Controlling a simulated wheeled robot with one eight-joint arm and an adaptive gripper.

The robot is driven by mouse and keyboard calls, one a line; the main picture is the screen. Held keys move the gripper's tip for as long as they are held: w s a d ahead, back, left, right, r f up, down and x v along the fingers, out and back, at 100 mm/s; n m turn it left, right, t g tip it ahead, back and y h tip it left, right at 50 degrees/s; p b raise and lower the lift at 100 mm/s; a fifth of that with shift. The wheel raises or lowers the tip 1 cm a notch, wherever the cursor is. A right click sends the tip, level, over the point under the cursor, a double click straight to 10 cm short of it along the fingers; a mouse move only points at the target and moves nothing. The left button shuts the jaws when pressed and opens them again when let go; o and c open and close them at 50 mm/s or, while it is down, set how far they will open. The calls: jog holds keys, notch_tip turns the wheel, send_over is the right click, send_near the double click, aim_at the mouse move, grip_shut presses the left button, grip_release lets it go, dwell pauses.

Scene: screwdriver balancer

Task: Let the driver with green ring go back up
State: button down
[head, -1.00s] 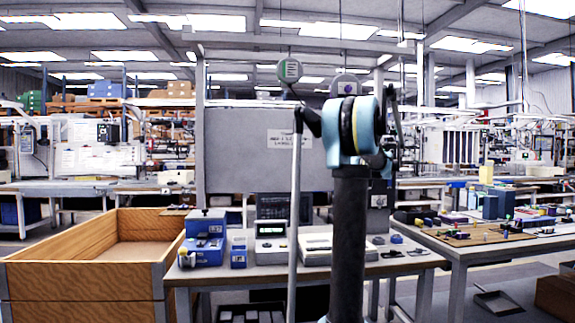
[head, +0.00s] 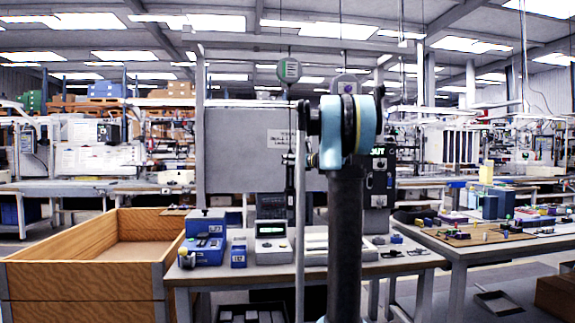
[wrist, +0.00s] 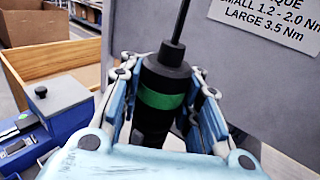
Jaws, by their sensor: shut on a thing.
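The driver with the green ring (wrist: 160,98) is black and upright in the wrist view, with a thin dark shaft or cord rising from its top. My gripper (wrist: 162,105) has its pale blue fingers on both sides of it and is shut on its body around the ring. The driver's lower end is hidden by the gripper. In the head view, a round green-faced balancer reel (head: 289,71) hangs above the board, with a dark slim shape below it beside my arm. My arm hides most of the gripper there. A second reel (head: 344,85) with a purple mark hangs to the right.
A grey board (head: 240,150) with a torque label stands behind the bench. The bench holds a blue device (head: 204,238), a small blue box (head: 239,253) and a grey meter (head: 271,242). A wooden bin (head: 75,270) stands left; a cluttered table (head: 480,245) stands right.

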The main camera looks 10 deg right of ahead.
jog(key=shift+r, duration=2.2)
jog(key=c, duration=1.1)
grip_release()
jog(key=o, duration=1.1)
